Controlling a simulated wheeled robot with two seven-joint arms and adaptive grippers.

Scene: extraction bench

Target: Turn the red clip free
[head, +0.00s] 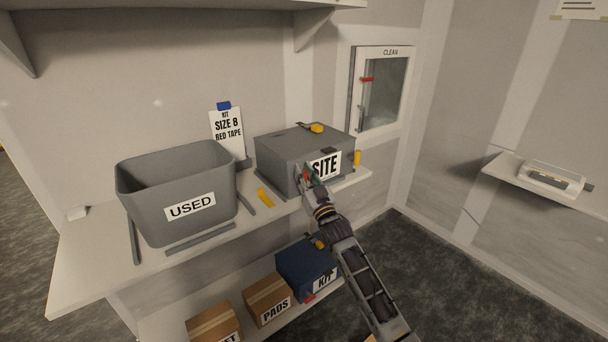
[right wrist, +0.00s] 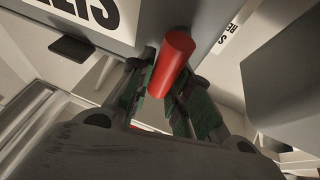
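The red clip (right wrist: 172,66) is a short red cylinder on the front of the grey SITE box (head: 280,160), low and left of its label. In the head view only a small red bit (head: 306,174) of it shows beside my fingers. My right gripper (head: 309,176) reaches the box front from below right. In the right wrist view its green-padded fingers (right wrist: 158,84) close in on both sides of the clip and appear shut on it. The exact contact is partly hidden behind the clip. My left gripper is not in view.
A grey USED bin (head: 177,192) stands left on the shelf, with a yellow strip (head: 265,197) between it and the box. A sign card (head: 227,130) stands behind. A blue KIT box (head: 305,262) and cartons (head: 267,298) sit on the lower shelf, close under my right arm.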

